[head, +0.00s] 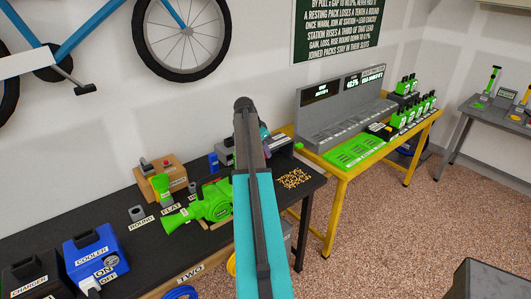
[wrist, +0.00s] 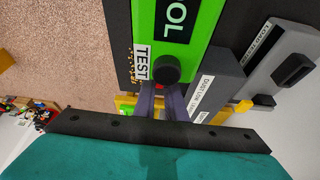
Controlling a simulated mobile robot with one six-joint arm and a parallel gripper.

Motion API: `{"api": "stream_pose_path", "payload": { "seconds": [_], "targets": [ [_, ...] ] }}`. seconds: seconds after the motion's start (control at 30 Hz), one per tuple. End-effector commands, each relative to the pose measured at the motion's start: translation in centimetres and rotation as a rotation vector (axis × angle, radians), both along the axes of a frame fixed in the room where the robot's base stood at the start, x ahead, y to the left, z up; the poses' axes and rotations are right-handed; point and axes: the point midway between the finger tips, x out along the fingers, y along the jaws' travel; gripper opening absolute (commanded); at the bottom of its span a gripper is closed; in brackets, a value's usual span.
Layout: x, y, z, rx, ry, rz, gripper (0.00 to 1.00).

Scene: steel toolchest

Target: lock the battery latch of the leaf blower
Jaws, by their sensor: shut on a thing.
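The green leaf blower (head: 212,206) lies on the dark bench in the head view, nozzle to the left, its right side partly behind my arm. I cannot make out its battery latch in the head view. In the wrist view my gripper (wrist: 168,88) has its dark fingers close together at a round black knob (wrist: 166,68). The knob sits in front of a green body (wrist: 205,22) with a black lettered panel. The gripper is shut on the knob; I cannot tell whether this knob is the latch. My arm hides the gripper's fingertips in the head view.
A blue cooler (head: 92,259) and a dark charger (head: 31,275) stand at the bench's left. A yellow table (head: 340,178) with several green packs is at right. In the wrist view a grey labelled block (wrist: 218,85) is close beside the fingers.

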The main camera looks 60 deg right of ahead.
Motion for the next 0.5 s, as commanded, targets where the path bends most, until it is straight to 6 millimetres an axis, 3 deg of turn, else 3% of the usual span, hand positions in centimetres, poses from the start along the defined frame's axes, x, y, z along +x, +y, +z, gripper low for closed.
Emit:
{"api": "stream_pose_path", "payload": {
  "seconds": [0.43,0.47,0.5],
  "targets": [
    [0.16,0.06,-0.05,0.002,0.000,0.052,0.00],
    [0.16,0.06,-0.05,0.002,0.000,0.052,0.16],
    [0.16,0.07,-0.05,0.001,0.000,0.051,0.22]
  ]
}}
